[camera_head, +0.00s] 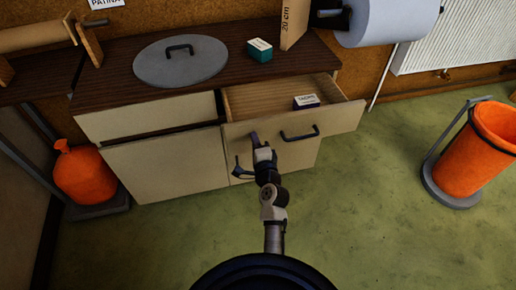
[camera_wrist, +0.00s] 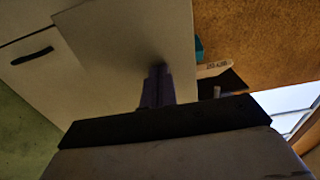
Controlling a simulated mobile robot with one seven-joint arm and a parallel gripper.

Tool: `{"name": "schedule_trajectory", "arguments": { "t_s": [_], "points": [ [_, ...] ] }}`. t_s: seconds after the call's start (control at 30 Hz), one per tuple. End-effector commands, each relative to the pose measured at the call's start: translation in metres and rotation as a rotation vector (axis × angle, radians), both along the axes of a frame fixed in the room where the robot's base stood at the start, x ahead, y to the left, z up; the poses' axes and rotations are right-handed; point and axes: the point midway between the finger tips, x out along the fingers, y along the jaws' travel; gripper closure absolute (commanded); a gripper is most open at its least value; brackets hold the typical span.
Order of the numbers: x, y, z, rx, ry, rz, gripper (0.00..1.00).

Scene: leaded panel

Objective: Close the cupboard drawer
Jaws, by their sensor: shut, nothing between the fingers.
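The cupboard (camera_head: 165,165) is pale with a dark brown top. Its right drawer (camera_head: 262,98) is pulled open, with a small white-and-dark box (camera_head: 306,101) inside. The drawer front (camera_head: 345,117) is pale and has a black bar handle (camera_head: 300,134). My gripper (camera_head: 255,139) is shut and empty, with purple fingers, in front of the left part of that drawer front. In the wrist view the fingertips (camera_wrist: 157,78) point at a pale panel (camera_wrist: 120,45) and are at or very near it; contact cannot be told.
A grey round lid (camera_head: 180,65) and a green box (camera_head: 259,49) lie on the cupboard top. An orange bin (camera_head: 490,148) stands at the right and an orange sack (camera_head: 86,172) at the left. The green floor (camera_head: 370,220) in front is clear.

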Motion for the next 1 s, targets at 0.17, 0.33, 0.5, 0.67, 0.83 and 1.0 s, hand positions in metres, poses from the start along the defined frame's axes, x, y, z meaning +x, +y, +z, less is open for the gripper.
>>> {"name": "schedule_trajectory", "arguments": {
  "t_s": [0.17, 0.33, 0.5, 0.67, 0.83, 1.0],
  "points": [
    [0.046, 0.015, 0.001, 0.003, -0.003, 0.000, 1.00],
    [0.091, 0.029, -0.001, 0.002, -0.003, 0.000, 1.00],
    [0.131, 0.042, -0.002, 0.002, -0.003, -0.001, 1.00],
    [0.160, 0.052, -0.002, 0.001, -0.002, 0.001, 1.00],
    [0.181, 0.059, -0.001, 0.001, -0.001, 0.000, 1.00],
    [0.192, 0.062, 0.000, 0.000, -0.001, 0.000, 1.00]
  ]
}}
